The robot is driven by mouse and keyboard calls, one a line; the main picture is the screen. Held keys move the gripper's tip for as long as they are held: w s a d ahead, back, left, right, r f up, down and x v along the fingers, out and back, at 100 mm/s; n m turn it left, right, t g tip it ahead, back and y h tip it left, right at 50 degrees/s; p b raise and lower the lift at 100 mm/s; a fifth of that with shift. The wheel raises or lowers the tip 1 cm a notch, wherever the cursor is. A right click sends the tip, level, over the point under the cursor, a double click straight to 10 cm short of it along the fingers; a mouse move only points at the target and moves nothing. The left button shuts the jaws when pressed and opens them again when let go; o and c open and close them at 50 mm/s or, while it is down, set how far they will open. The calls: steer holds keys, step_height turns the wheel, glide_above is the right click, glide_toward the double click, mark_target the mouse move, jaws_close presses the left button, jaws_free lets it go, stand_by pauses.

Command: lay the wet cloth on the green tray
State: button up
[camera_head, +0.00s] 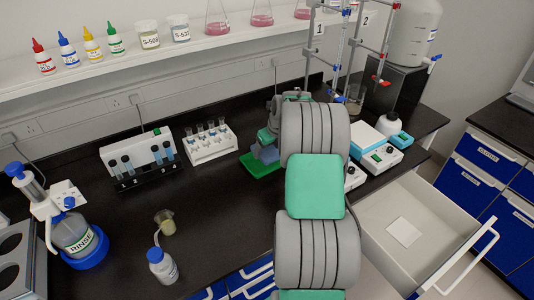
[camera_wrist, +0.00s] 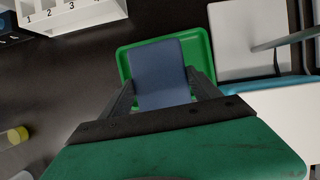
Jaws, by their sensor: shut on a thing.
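The green tray (camera_wrist: 199,42) lies on the black bench; in the head view its near left edge (camera_head: 256,168) shows beside my arm. The wet cloth, a blue-grey folded piece (camera_wrist: 158,70), is between my gripper's fingers in the wrist view and overlaps the tray in the picture. A bit of the cloth (camera_head: 268,153) also shows in the head view. My gripper (camera_wrist: 160,92) is shut on the cloth, over the tray. I cannot tell whether the cloth touches the tray floor. My arm hides much of the tray in the head view.
A white rack with tubes (camera_head: 210,144) stands left of the tray. White devices (camera_head: 376,150) stand to the right. An open drawer (camera_head: 426,226) juts out at the right front. A rinse bottle (camera_head: 74,236) and small bottle (camera_head: 162,266) stand at the left.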

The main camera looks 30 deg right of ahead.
mark_target(267, 156)
steer(key=shift+w+d+f, duration=0.35)
steer(key=shift+w+f, duration=0.35)
steer(key=shift+f, duration=0.15)
steer(key=shift+w+d+f+p, duration=0.1)
steer(key=shift+f+p, duration=0.6)
steer(key=shift+f, duration=0.95)
steer(key=shift+f, duration=0.15)
steer(key=o, duration=1.5)
steer(key=shift+c, duration=0.2)
steer(key=b+v, duration=0.2)
steer(key=v, duration=1)
steer(key=s+a+r+n, duration=0.3)
steer(key=s+a+n, duration=0.1)
steer(key=a+n, duration=0.4)
steer(key=s+a+r+n, duration=0.2)
steer(key=s+a+n, duration=0.1)
steer(key=a+n, duration=0.45)
steer(key=s+a+r+n, duration=0.3)
steer(key=s+a+n, duration=0.1)
steer(key=a+n, duration=0.35)
steer(key=s+a+f+n, duration=0.2)
steer(key=s+a+n, duration=0.5)
steer(key=s+n, duration=0.4)
steer(key=shift+a+n+g, duration=0.25)
steer(key=shift+n+g, duration=0.05)
steer(key=shift+n, duration=0.8)
